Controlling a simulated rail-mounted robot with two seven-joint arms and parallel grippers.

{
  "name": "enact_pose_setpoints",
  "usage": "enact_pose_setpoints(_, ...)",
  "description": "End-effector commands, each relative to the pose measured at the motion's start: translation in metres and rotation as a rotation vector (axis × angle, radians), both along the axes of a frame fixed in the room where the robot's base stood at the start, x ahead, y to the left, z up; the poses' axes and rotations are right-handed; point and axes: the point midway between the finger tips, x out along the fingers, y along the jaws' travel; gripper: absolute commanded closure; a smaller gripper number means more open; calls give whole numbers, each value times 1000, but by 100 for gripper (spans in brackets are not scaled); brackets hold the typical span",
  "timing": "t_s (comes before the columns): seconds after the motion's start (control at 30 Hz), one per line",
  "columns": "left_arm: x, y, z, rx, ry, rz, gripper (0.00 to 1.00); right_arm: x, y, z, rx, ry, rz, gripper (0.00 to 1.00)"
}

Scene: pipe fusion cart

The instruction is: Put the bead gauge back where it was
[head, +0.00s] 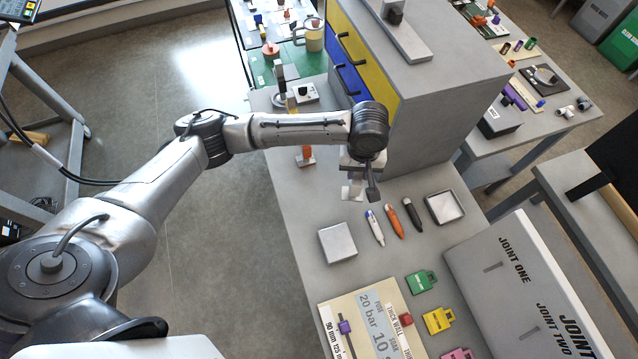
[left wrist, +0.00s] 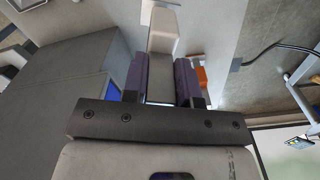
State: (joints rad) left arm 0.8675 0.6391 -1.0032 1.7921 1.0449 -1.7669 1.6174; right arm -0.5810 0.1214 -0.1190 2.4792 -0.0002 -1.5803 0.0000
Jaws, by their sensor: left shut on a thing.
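My left gripper (head: 357,178) hangs over the grey cart top, just in front of the drawer cabinet. In the left wrist view, its dark purple-sided fingers (left wrist: 160,80) are shut on a grey piece with a pale cream end (left wrist: 164,30). This held piece, seemingly the bead gauge, shows as a small whitish part (head: 352,190) below the gripper in the head view. The gripper hides much of it, and I cannot tell whether it touches the cart top. My right gripper is in neither view.
A square silver block (head: 337,243), several pens (head: 393,221) and a shallow tray (head: 444,208) lie near the gripper. An orange-handled tool (head: 305,157) stands behind. Coloured lock-shaped tags (head: 420,282) and a slider board (head: 333,312) lie in front. The cabinet (head: 440,110) blocks the back right.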

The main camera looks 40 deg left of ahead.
Motion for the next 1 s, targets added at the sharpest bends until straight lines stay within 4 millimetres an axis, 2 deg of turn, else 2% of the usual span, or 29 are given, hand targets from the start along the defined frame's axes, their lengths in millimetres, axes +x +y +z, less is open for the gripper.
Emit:
enact_pose_setpoints(0.1,-8,26,-14,6,4,5,98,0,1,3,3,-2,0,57)
enact_pose_setpoints(0.3,-20,64,-38,4,2,4,98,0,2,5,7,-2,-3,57)
enact_pose_setpoints(0.5,-28,89,-55,2,2,1,98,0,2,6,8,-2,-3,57)
enact_pose_setpoints(0.83,-31,98,-66,2,1,0,98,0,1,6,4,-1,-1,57)
enact_pose_setpoints(1.0,-31,97,-85,2,2,-1,98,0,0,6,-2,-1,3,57)
